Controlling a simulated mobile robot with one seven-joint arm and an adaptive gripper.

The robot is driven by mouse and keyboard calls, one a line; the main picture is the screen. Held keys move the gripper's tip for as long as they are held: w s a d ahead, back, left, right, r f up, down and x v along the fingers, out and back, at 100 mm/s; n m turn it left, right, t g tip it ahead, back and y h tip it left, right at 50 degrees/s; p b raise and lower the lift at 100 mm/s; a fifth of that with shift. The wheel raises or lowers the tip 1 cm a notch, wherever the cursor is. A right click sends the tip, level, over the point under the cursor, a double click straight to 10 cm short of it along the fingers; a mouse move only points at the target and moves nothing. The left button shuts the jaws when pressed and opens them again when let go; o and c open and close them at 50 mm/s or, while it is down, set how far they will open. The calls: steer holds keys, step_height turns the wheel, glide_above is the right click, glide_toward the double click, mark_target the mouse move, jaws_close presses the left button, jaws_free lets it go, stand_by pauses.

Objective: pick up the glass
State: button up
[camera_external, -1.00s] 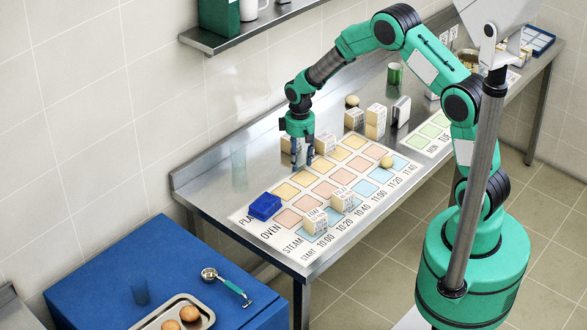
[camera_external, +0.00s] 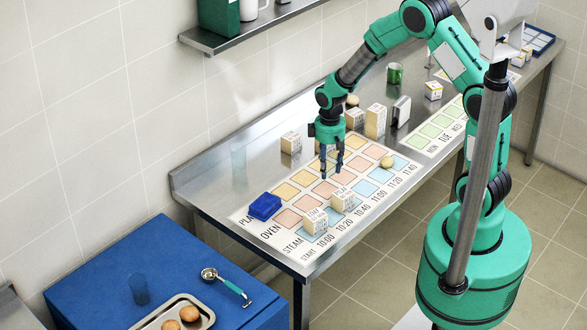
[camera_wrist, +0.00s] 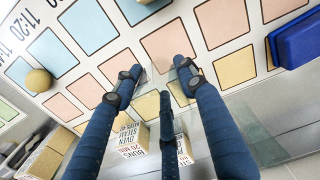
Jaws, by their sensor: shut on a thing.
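My gripper (camera_external: 331,178) is above the middle of the printed chart, fingers pointing down and a little apart. In the wrist view the fingers (camera_wrist: 158,78) are closed in on something. A faint, pale, see-through patch shows near the fingertips, but its outline is too weak to identify. A faint bluish see-through shape (camera_external: 238,168), which looks like a tall glass, shows at the table's back left, well away from my gripper. A blue glass (camera_external: 139,289) stands on the blue cabinet. A green glass (camera_external: 394,73) stands at the table's back. Which glass is meant, I cannot tell.
The chart (camera_external: 262,232) lies on the steel table. A blue box (camera_external: 264,206) is at its left. Labelled boxes (camera_external: 315,220) stand near the front, others (camera_external: 375,121) behind. A round yellowish thing (camera_external: 387,162) lies on the right. A tray (camera_external: 205,314) is on the blue cabinet.

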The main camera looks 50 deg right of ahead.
steer(key=shift+s+r, duration=0.15)
steer(key=shift+s, duration=1.3)
steer(key=shift+a, duration=0.1)
